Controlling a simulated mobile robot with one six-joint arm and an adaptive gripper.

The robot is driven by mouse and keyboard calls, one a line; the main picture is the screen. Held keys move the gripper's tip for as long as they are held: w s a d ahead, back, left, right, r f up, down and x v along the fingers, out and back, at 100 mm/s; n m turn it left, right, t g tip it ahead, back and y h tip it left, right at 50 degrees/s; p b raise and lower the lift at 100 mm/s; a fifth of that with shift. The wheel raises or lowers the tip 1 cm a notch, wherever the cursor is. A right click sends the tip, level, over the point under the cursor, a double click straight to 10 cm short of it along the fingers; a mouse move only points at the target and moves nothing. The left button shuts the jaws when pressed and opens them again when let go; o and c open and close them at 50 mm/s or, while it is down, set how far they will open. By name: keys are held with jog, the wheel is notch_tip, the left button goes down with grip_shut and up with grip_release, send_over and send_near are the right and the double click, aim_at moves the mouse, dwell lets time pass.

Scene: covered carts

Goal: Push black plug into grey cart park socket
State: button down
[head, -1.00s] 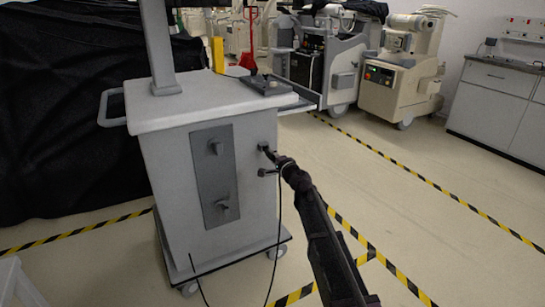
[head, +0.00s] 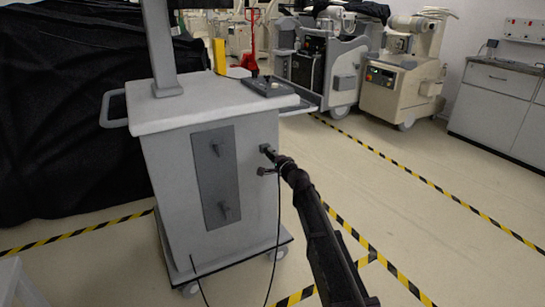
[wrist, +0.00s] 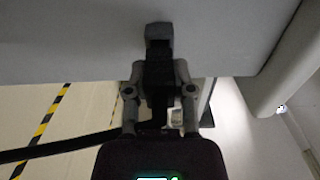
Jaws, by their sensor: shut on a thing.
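The grey cart (head: 165,170) stands at the left middle of the head view. My gripper (head: 272,161) is at its right side face, below the top. In the wrist view my gripper (wrist: 159,92) is shut on the black plug (wrist: 158,72). The plug points at the cart and its front end meets the dark grey park socket (wrist: 159,33) on the cart's side. I cannot tell how deep the plug sits in it. In the head view the plug is small and partly hidden by the gripper. A black cable (wrist: 60,147) runs off to the left.
The cable (head: 279,230) hangs down beside the cart towards the floor. A black cover (head: 70,120) drapes something large at the left. Further carts (head: 400,85) and a cabinet (head: 495,105) stand behind. The floor at the right is clear, with striped tape lines (head: 450,195).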

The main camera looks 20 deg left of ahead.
jog(key=shift+x, duration=0.8)
jog(key=shift+c, duration=2)
grip_release()
jog(key=v, duration=1.2)
